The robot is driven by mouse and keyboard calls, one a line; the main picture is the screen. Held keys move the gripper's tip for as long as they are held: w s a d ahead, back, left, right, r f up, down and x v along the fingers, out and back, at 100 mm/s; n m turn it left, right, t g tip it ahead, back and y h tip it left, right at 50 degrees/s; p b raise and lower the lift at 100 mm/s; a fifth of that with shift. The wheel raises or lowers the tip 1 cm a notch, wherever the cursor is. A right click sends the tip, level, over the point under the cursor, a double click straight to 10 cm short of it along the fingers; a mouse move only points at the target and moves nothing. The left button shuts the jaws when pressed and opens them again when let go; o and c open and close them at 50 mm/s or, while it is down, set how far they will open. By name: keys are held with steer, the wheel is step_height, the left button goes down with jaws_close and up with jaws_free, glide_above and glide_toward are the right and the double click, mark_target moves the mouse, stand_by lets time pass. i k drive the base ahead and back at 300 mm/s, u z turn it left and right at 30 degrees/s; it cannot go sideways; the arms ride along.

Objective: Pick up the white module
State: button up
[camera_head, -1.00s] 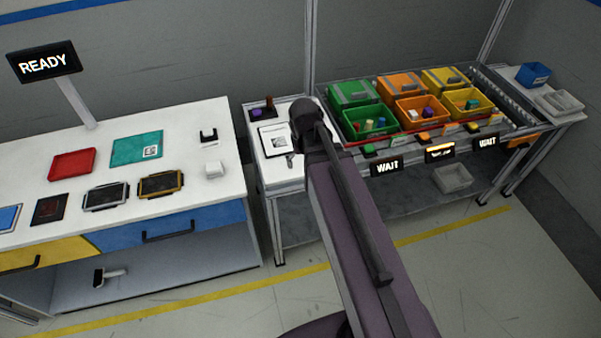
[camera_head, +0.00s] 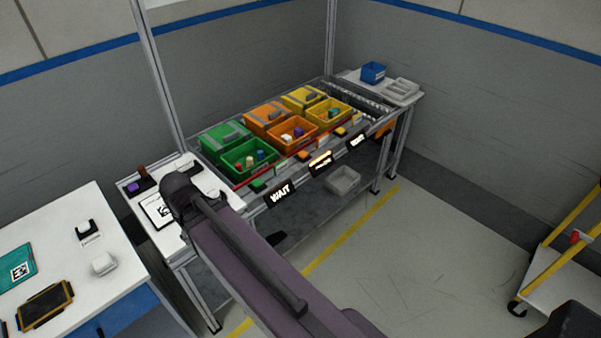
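A small white block (camera_head: 103,264), which looks like the white module, lies on the white table (camera_head: 70,235) at the lower left. Other small white blocks show inside the front orange bin (camera_head: 303,142); they are too small to tell apart well. My arm reaches from the bottom middle up to the small side table. My gripper cannot be made out; the arm seems to hide it. The arm's visible end is well to the right of the white block on the table.
A black holder (camera_head: 86,229) and a teal board (camera_head: 16,268) lie near the white block. A rack holds green, orange and yellow bins, with a grey tray (camera_head: 343,180) below. A yellow-railed cart (camera_head: 560,262) stands at right. The floor between is clear.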

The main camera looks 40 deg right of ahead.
mark_target(287, 140)
steer(key=z, duration=0.65)
steer(key=k, duration=0.2)
steer(key=z, duration=0.85)
